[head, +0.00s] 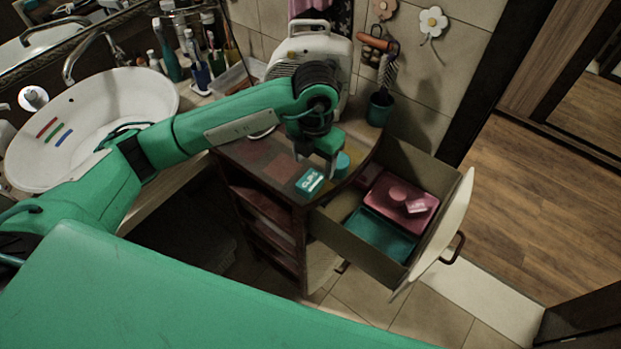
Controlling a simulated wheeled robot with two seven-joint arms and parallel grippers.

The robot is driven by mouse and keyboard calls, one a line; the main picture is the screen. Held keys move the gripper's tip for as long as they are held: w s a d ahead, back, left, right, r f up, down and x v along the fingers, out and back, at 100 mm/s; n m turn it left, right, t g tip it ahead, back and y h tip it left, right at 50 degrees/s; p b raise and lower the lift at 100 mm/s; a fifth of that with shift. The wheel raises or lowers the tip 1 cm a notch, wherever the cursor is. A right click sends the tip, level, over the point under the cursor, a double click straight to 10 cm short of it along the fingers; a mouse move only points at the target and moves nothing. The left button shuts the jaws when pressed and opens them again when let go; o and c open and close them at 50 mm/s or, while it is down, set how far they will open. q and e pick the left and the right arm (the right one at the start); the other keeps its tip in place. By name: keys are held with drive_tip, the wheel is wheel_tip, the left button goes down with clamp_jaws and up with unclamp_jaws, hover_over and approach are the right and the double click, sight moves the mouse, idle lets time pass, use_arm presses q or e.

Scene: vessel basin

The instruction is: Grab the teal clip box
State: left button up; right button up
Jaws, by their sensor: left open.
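The teal clip box (309,181), small with white lettering, lies on the front part of the wooden cabinet top (262,160). My left gripper (328,168) points down just behind and to the right of the box. It is open with nothing seen between its fingers. Its fingertips are small in the picture, so I cannot tell their exact height above the cabinet top. A teal round item (342,163) stands right beside the gripper. My right gripper is not in view.
An open drawer (335,232) juts out to the right, holding a pink tray (420,219) and a teal tray (380,236). A white heater-like appliance (338,50) and a dark green cup (379,110) stand behind. A white basin (105,95) is at left.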

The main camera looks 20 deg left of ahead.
sight(314, 175)
use_arm(q)
wheel_tip(314, 175, down, 2)
drive_tip(key=shift+w+f+p, duration=0.15)
drive_tip(key=shift+f+p, duration=0.1)
drive_tip(key=shift+p, duration=0.5)
drive_tip(key=f, duration=0.1)
drive_tip(key=f+p, duration=0.1)
drive_tip(key=f, duration=0.1)
drive_tip(key=shift+w+a+f, duration=0.1)
drive_tip(key=shift+w+f, duration=0.15)
drive_tip(key=shift+w, duration=0.05)
drive_tip(key=shift+f, duration=0.3)
drive_tip(key=c, duration=1.1)
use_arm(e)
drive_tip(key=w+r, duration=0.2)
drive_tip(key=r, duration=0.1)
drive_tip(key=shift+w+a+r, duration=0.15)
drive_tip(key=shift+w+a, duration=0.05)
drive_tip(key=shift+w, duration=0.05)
